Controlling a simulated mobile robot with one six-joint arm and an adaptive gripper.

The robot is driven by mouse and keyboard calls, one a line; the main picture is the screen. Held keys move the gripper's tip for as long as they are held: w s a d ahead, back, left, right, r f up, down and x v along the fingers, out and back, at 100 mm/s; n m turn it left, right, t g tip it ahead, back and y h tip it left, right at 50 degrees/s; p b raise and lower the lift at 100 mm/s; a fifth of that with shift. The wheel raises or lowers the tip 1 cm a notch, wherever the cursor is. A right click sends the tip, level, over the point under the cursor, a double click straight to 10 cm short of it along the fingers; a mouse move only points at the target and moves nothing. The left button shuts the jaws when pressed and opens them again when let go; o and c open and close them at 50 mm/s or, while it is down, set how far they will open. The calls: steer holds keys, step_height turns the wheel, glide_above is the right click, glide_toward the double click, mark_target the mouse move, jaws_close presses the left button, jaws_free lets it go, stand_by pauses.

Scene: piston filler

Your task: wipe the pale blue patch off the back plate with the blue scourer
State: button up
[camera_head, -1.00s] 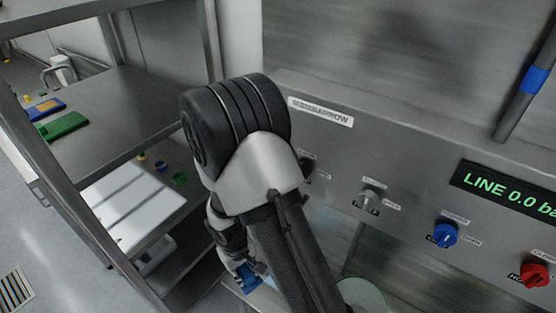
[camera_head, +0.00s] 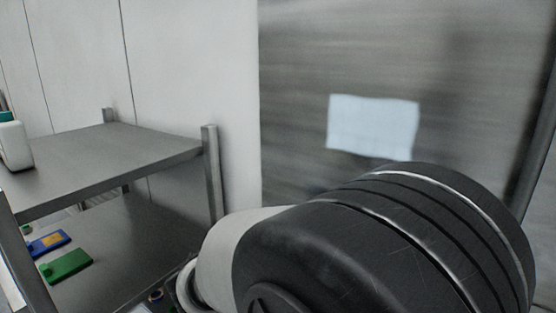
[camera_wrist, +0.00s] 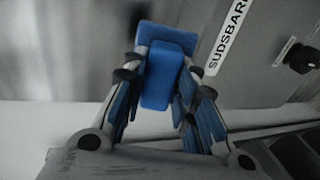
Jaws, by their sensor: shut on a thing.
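The pale blue patch (camera_head: 373,126) is a whole, light rectangle on the grey metal back plate (camera_head: 300,60) in the head view. My arm stands below and in front of it, covering the lower part of the plate. My gripper (camera_wrist: 166,78) shows only in the wrist view. It is shut on the blue scourer (camera_wrist: 163,70), a bright blue block held between the fingertips. The wrist view is blurred, and I cannot tell from it whether the scourer touches anything. The gripper and scourer are hidden in the head view.
A metal shelf rack (camera_head: 110,160) stands at the left, with a white bottle (camera_head: 14,146) on its upper shelf and green (camera_head: 66,266) and blue-yellow (camera_head: 48,243) items lower down. A labelled panel (camera_wrist: 262,50) with a black knob (camera_wrist: 300,58) shows in the wrist view.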

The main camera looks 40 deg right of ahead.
step_height(320, 180, up, 22)
steer(key=s+d+h+p, duration=0.2)
steer(key=s+h+p, duration=0.1)
steer(key=p, duration=0.1)
steer(key=shift+m+t, duration=0.3)
steer(key=shift+p+x, duration=0.5)
steer(key=shift+x, duration=2.7)
steer(key=shift+b+x, duration=0.45)
steer(key=shift+x, duration=0.45)
